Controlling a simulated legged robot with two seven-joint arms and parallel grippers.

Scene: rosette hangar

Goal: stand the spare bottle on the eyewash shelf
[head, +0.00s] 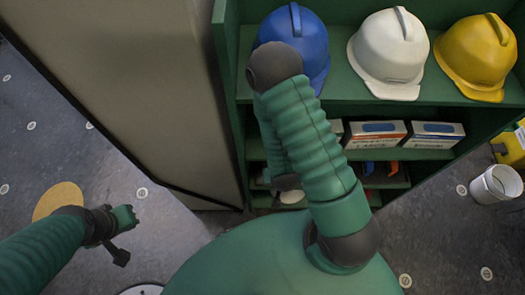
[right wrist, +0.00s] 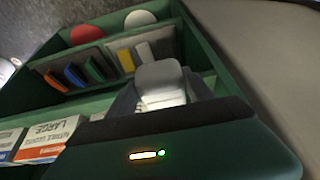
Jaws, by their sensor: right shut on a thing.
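In the right wrist view my right gripper (right wrist: 163,92) is shut on a pale thing (right wrist: 162,103) with a white, lined face and a grey rounded end. It looks like the spare bottle, but most of it is hidden by the gripper. The gripper is inside a green shelf unit (head: 229,70), in front of a lower compartment. In the head view my right arm hides this gripper's fingers. My left gripper (head: 122,237) hangs over the floor at the left, away from the shelf; its finger gap is unclear. I cannot make out which shelf is the eyewash shelf.
Blue (head: 297,42), white (head: 389,52) and yellow (head: 476,55) helmets fill the upper shelf. Glove boxes (head: 377,134) stand below. Lower are coloured items (right wrist: 87,67), with red (right wrist: 86,34) and white (right wrist: 140,19) discs. A beige cabinet (head: 130,80) adjoins; a white bucket (head: 496,184) stands right.

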